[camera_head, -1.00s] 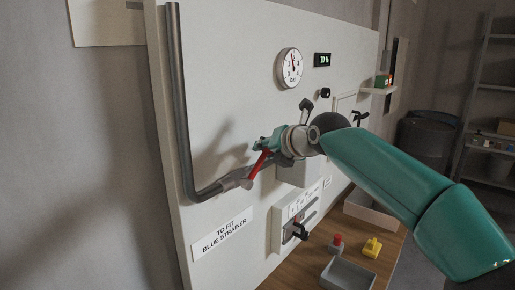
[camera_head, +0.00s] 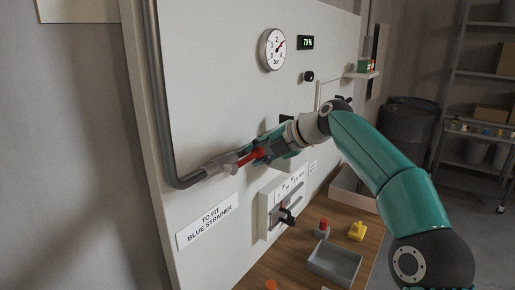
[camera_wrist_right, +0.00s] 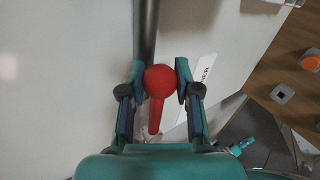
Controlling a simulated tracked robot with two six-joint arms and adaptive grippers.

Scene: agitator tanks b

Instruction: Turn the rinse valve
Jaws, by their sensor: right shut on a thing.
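The rinse valve's red lever (camera_head: 250,157) sits on the grey pipe (camera_head: 190,179) that runs down the white panel and bends right. In the head view the lever lies nearly in line with the pipe. My right gripper (camera_head: 262,151) is at the lever and partly hides it and the valve body. In the right wrist view the lever's round red knob (camera_wrist_right: 160,80) sits between the two fingers of my right gripper (camera_wrist_right: 160,88), which is shut on it. I do not see my left gripper.
A pressure gauge (camera_head: 273,49) and a small display (camera_head: 306,42) are on the panel above. A lower box with a black handle (camera_head: 287,216) is below the arm. A grey tray (camera_head: 335,262), red button (camera_head: 323,226) and yellow block (camera_head: 357,231) are on the wooden bench.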

